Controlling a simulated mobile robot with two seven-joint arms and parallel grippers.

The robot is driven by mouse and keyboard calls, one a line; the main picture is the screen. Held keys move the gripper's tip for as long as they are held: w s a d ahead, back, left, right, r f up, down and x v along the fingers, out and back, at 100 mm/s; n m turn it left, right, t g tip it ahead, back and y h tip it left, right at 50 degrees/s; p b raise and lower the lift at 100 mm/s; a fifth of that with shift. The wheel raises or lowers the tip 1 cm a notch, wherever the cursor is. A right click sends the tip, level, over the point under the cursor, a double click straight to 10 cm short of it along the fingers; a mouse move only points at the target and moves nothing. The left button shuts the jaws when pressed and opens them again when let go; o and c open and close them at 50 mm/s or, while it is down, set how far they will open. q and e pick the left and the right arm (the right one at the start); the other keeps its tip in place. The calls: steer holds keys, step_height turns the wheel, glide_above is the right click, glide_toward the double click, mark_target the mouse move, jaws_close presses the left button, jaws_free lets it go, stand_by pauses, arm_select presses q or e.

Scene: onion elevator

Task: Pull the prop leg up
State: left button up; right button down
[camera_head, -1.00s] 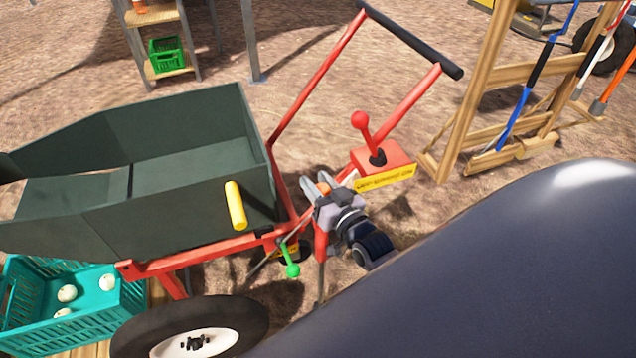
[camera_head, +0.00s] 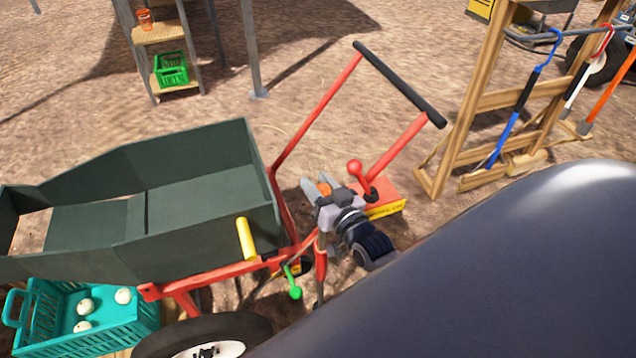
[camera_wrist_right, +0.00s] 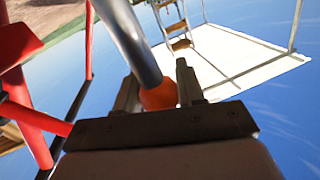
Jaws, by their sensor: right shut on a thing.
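The cart has a dark green tub (camera_head: 195,195) on a red frame, with a black push bar (camera_head: 400,82) at the upper right. My right gripper (camera_head: 322,187) is beside the red frame, between the tub and the red lever box. It is shut on an orange knob (camera_wrist_right: 160,97), which joins a grey metal rod (camera_wrist_right: 131,40) in the right wrist view. I take this rod to be the prop leg; its far end is hidden. My left gripper is not in view.
The red lever box (camera_head: 384,201) is close right of my gripper, its red lever knob (camera_head: 354,167) upright. A yellow handle (camera_head: 246,239) and green knob (camera_head: 295,292) are left of it. A teal crate (camera_head: 60,315) holds white onions. A wooden tool rack (camera_head: 462,120) stands right.

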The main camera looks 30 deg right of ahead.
steer(key=shift+w+r, duration=0.1)
steer(key=shift+r, duration=0.2)
steer(key=c, duration=0.7)
jaws_free()
steer(key=shift+r, duration=0.1)
steer(key=shift+s+f, duration=0.2)
steer(key=shift+s, duration=0.05)
steer(key=shift+s+a+r, duration=0.1)
steer(key=shift+s, duration=3.3)
